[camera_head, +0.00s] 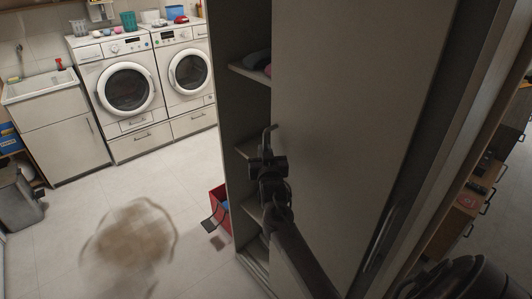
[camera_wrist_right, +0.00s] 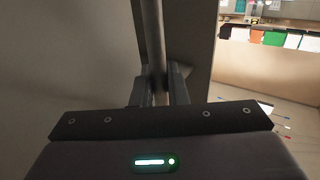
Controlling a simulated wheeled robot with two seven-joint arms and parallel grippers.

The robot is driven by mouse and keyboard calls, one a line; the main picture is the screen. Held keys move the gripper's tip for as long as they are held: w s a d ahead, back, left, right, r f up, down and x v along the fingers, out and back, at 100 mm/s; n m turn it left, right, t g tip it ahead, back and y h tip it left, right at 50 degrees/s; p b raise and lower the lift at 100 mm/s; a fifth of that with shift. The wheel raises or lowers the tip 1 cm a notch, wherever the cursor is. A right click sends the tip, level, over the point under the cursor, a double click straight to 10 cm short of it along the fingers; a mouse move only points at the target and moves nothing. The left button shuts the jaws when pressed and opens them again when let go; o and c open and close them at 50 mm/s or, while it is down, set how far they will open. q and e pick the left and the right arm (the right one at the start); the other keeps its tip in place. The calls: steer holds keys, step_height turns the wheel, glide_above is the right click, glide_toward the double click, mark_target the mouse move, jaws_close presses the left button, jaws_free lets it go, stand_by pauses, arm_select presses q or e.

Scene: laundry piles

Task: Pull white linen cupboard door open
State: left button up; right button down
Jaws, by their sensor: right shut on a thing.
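The white linen cupboard door (camera_head: 335,110) is a tall pale panel on the right of the head view. It stands partly open, and shelves show past its left edge. A dark vertical bar handle (camera_head: 268,135) is at that edge. My right gripper (camera_head: 268,166) is at the handle, with my forearm coming up from below. In the right wrist view its fingers (camera_wrist_right: 157,88) are shut on the grey bar handle (camera_wrist_right: 153,35). My left gripper is not in view.
A second panel handle (camera_head: 383,235) is lower right. Cupboard shelves (camera_head: 248,73) hold folded cloth. A red bin (camera_head: 217,200) stands beside the cupboard. Washing machines (camera_head: 125,88) line the back.

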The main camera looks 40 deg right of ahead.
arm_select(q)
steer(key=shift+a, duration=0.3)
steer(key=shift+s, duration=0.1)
arm_select(e)
steer(key=c, duration=1.5)
jaws_free()
